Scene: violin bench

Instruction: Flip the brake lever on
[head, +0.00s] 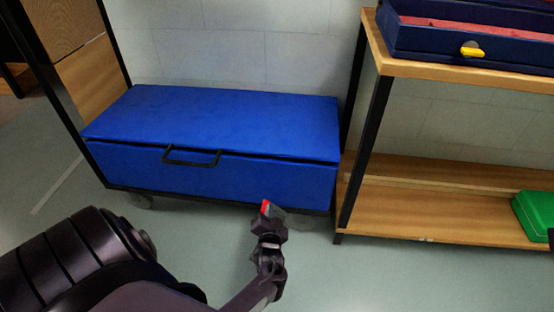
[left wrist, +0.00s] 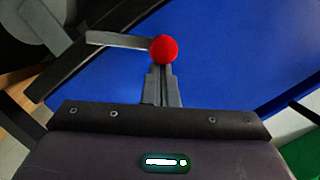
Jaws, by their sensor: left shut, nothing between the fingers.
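The brake lever (left wrist: 118,40) is a grey bar with a round red knob (left wrist: 163,48) at its right end in the left wrist view. In the head view only a small red patch (head: 265,207) of it shows, by the front right lower corner of the blue chest. My left gripper (head: 268,217) is shut and empty, with its fingertips at the red knob. In the left wrist view the shut fingers (left wrist: 162,84) point at the knob and the knob covers their tips. I cannot tell whether they touch.
The blue chest (head: 220,115) stands on casters against the wall, with a black handle (head: 191,158) on its front. A wooden shelf (head: 440,222) with a green case (head: 537,212) stands close on the right. The floor in front is clear.

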